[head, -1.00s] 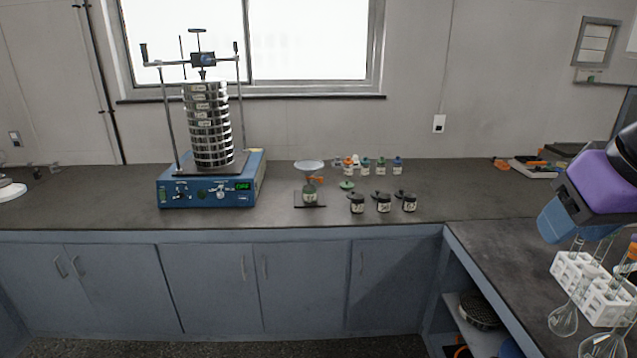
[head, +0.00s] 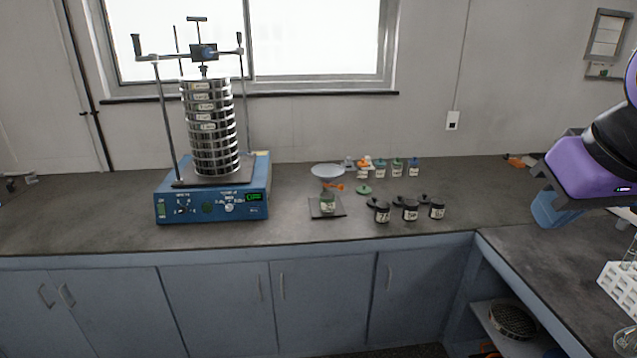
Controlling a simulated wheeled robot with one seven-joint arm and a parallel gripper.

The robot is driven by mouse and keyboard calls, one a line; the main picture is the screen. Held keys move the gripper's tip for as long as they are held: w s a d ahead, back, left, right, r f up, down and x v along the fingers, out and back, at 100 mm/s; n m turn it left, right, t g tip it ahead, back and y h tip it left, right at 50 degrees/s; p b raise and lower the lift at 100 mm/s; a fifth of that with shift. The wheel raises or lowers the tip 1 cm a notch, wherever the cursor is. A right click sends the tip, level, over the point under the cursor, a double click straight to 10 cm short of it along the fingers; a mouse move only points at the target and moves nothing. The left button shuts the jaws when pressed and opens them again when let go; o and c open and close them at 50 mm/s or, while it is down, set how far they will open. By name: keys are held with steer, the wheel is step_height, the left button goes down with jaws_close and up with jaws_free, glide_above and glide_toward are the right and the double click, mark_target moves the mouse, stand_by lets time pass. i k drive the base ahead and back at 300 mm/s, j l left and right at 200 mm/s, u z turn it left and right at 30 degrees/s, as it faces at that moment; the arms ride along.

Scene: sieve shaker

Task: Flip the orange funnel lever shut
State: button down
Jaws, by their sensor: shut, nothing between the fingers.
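The white funnel dish (head: 328,170) stands on the back counter, right of the sieve shaker. Its orange lever (head: 337,188) sticks out to the right just below the dish. The lever is too small to tell its exact setting. A jar (head: 327,203) with a pale label stands below the funnel on a dark flat plate (head: 345,212). My gripper (head: 553,211) is at the right, a blue end below my purple wrist. It is shut and empty, far right of the funnel and touching nothing that I can see.
The blue sieve shaker (head: 212,205) with its tall sieve stack (head: 210,125) stands left of the funnel. Several dark jars (head: 410,210) and small bottles (head: 397,168) stand to the right, with a green lid (head: 364,190). A white rack (head: 620,285) is on the right counter.

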mark_target(341, 186)
steer(key=i+j, duration=0.55)
steer(key=j, duration=0.25)
steer(key=i+j, duration=0.55)
steer(key=j, duration=0.25)
